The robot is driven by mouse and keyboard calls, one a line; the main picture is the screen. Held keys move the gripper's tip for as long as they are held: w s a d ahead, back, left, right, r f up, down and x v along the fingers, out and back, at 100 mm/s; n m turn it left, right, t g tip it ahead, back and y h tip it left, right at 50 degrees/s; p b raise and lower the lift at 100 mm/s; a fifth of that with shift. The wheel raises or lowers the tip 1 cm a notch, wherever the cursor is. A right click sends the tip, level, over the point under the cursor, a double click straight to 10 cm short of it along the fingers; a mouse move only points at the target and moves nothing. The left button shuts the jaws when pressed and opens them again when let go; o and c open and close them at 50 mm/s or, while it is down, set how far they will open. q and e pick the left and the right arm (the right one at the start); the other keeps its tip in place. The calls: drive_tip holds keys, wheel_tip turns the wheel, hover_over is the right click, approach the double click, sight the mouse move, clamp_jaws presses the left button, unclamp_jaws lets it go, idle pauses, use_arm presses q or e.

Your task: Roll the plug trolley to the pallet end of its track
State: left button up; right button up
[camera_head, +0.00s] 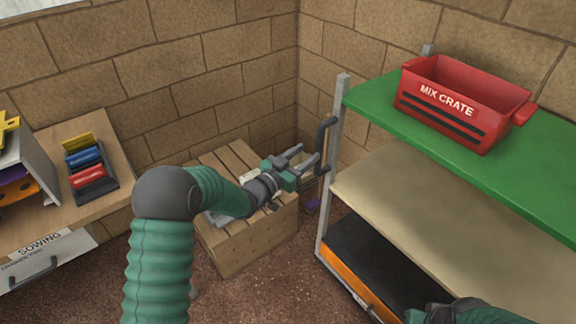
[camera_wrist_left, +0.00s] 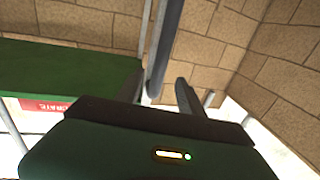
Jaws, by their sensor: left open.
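I cannot make out a plug trolley, its track or a pallet for certain. A dark bent handle (camera_head: 325,140) stands beside the near-left post of the shelf. My left gripper (camera_head: 308,158) is open above the slatted wooden crate (camera_head: 250,245), its fingers pointing at that handle. In the left wrist view the upright dark bar (camera_wrist_left: 163,50) shows between the two fingertips (camera_wrist_left: 160,88); I cannot tell if they touch it. My right gripper (camera_head: 438,311) shows only partly at the lower right edge, and its jaws are not clear.
A shelf unit with a green top (camera_head: 385,108) stands on the right, bearing a red mix crate (camera_head: 465,105). An orange-fronted drawer (camera_head: 345,283) is low in it. A bench (camera_head: 100,135) with colored items stands left. Brick walls meet behind. Brown floor (camera_head: 270,285) lies open in front.

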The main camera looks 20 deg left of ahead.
use_arm(q)
drive_tip(key=v, duration=0.9)
drive_tip(key=shift+p, duration=0.3)
drive_tip(key=s+f+n+g+y, duration=0.2)
drive_tip(key=s+f+g+y, duration=0.15)
drive_tip(key=s, duration=0.55)
drive_tip(key=s+f+n+g+y, duration=0.1)
drive_tip(key=s+f+g+y, duration=0.15)
drive_tip(key=s+g, duration=0.4)
drive_tip(key=s+f+n+g+y, duration=0.2)
drive_tip(key=s+f+g, duration=0.15)
drive_tip(key=s, duration=0.65)
drive_tip(key=w+p+v, duration=0.1)
drive_tip(key=p+v, duration=1.3)
drive_tip(key=p, duration=0.1)
drive_tip(key=shift+a+r, duration=0.45)
drive_tip(key=shift+r, duration=0.1)
